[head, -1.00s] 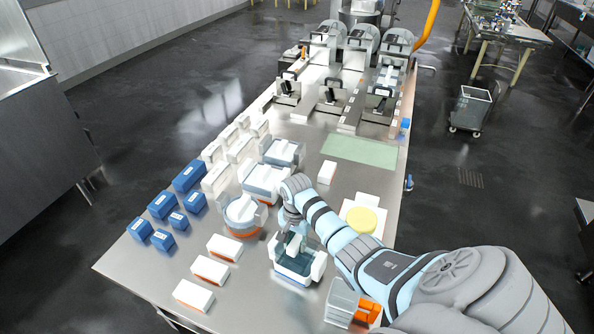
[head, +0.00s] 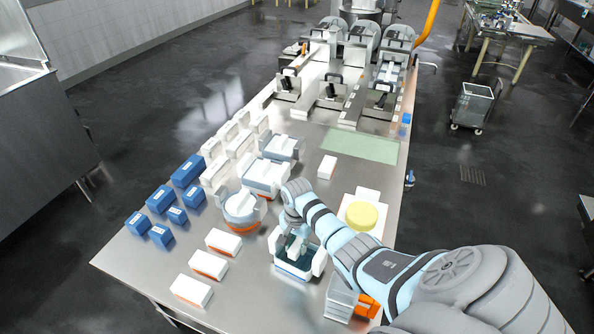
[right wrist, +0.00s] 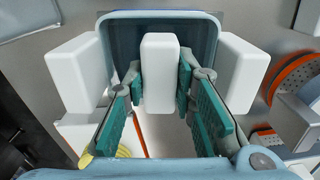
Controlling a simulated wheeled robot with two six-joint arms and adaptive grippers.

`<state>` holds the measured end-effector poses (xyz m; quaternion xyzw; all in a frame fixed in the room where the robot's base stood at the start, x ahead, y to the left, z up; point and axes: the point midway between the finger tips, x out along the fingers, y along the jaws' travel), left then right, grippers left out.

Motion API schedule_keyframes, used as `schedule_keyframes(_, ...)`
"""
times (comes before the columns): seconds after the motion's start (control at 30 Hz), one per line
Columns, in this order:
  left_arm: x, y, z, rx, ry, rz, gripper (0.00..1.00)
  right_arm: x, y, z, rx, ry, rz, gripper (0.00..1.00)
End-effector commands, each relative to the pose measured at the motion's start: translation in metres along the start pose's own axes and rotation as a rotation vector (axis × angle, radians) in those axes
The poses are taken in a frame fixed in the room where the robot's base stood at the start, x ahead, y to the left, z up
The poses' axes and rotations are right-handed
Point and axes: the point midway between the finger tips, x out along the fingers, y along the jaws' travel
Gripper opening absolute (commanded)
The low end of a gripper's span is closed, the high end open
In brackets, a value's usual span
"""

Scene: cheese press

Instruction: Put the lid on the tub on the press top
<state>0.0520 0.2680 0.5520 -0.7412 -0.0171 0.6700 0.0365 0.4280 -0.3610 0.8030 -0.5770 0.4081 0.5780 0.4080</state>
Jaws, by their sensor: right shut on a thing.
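My right gripper (head: 297,236) reaches down into a tub (head: 319,262) with white side grips and a dark blue-teal middle, on the steel table near the front. In the right wrist view the teal finger pads (right wrist: 190,95) are shut on an upright white block (right wrist: 159,75), apparently the lid's handle. A dark blue-rimmed surface (right wrist: 120,40) lies around it, with white grips (right wrist: 75,78) on both sides. Whether the lid rests fully on the tub I cannot tell, because the gripper covers it. My left gripper is not in view.
A round orange-based tub (head: 240,220) and square white-gripped tubs (head: 265,190) stand to the left and behind. A yellow round piece (head: 362,214) and a grey box (head: 340,300) are right. Blue boxes (head: 188,171) line the left. Presses (head: 345,85) stand at the far end.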

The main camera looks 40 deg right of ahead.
Motion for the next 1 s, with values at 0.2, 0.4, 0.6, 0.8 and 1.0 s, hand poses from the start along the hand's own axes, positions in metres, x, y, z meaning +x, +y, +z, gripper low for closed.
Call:
schedule_keyframes(0.2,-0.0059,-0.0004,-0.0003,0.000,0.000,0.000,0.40,-0.0018,0.0009,-0.0018,0.000,0.001,-0.001,0.00)
schedule_keyframes(0.4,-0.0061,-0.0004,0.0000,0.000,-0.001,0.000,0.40,-0.0006,0.0014,-0.0022,0.000,0.001,-0.001,0.00)
schedule_keyframes(0.6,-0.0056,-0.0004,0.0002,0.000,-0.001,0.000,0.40,0.0000,0.0015,-0.0022,0.000,0.001,0.000,0.00)
schedule_keyframes(0.8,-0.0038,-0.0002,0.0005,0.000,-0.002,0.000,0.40,0.0030,0.0015,-0.0020,0.000,0.000,0.000,0.00)
schedule_keyframes(1.0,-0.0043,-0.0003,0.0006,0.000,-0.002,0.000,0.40,0.0024,0.0015,-0.0020,0.000,0.000,0.000,0.48)
